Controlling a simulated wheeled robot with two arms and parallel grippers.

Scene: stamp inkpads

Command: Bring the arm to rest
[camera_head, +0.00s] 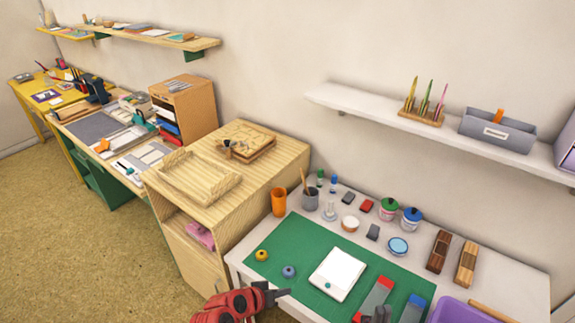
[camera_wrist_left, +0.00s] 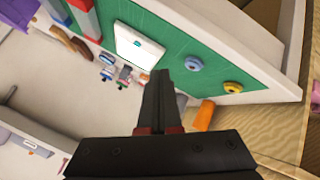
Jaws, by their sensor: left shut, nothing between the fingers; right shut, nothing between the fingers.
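My left gripper (camera_head: 278,294) is at the bottom of the head view, on its red arm, above the front left edge of the green mat (camera_head: 290,240). Its fingers are shut with nothing between them, as the left wrist view (camera_wrist_left: 160,85) also shows. It is apart from the small yellow and blue round pieces on the mat.
A white pad (camera_head: 338,274), a red and grey inkpad (camera_head: 378,291) and a blue one (camera_head: 413,308) lie on the mat. An orange cup (camera_head: 278,202), jars and blocks stand behind. A purple bin (camera_head: 452,312) is at right, a wooden cabinet (camera_head: 262,165) at left.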

